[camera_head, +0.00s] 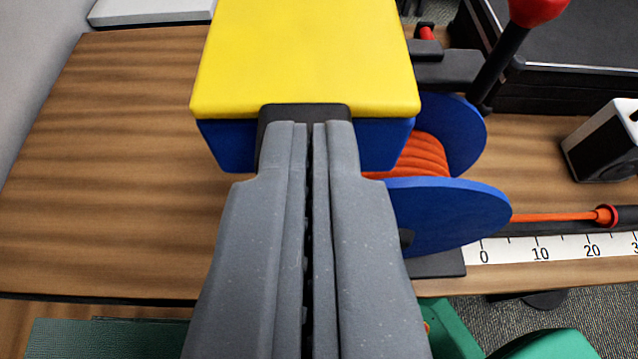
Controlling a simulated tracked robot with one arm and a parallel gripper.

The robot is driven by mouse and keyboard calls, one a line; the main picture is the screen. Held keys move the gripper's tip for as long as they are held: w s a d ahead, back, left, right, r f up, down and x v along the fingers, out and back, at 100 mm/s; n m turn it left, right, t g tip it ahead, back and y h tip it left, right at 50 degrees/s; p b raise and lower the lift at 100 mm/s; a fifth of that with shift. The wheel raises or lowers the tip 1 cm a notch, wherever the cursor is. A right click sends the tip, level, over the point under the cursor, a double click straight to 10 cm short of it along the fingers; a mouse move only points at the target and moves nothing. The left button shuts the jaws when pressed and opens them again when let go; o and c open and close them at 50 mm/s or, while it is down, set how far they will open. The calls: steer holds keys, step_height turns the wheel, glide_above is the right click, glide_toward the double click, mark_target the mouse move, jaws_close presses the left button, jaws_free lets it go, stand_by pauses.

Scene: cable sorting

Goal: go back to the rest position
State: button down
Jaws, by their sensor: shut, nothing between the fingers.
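My gripper (310,130) fills the lower middle of the view, its two grey fingers shut together with only a thin dark line between them. Its tips reach over the front edge of a yellow-topped blue block (310,50); I cannot tell if they touch it. To the right of the fingers stands a blue spool (450,212) wound with orange cable (418,157). The cable's free end (560,216) runs right to a red and dark piece. The fingers and the block hide part of the spool.
A white ruler strip (560,248) lies along the table's front right. A red-knobbed lever (500,65) rises behind the spool. A black tray (575,90) is at the back right, with a white and black device (605,142) before it. The wooden table (110,160) is clear at left.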

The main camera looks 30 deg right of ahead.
steer(key=s+a+f, duration=0.3)
steer(key=s+a, duration=0.1)
steer(key=s, duration=0.3)
steer(key=w+d+r+n+t+y+p, duration=0.1)
steer(key=w+d+r+n+y+p, duration=0.1)
steer(key=w+d+r, duration=0.45)
steer(key=w+d+r+n+t+y+p, duration=0.1)
steer(key=w+d+r+y+p, duration=0.15)
steer(key=r, duration=0.65)
steer(key=w+d+r+n+t+y+p, duration=0.1)
steer(key=w+d+r, duration=0.2)
steer(key=d, duration=0.5)
steer(key=w+d+r+n+y+p, duration=0.1)
steer(key=w+d+r, duration=0.3)
steer(key=d, duration=0.5)
steer(key=shift+r+n+t+p, duration=0.4)
steer(key=shift+r+p, duration=0.1)
steer(key=shift+r, duration=0.1)
steer(key=shift+d, duration=0.15)
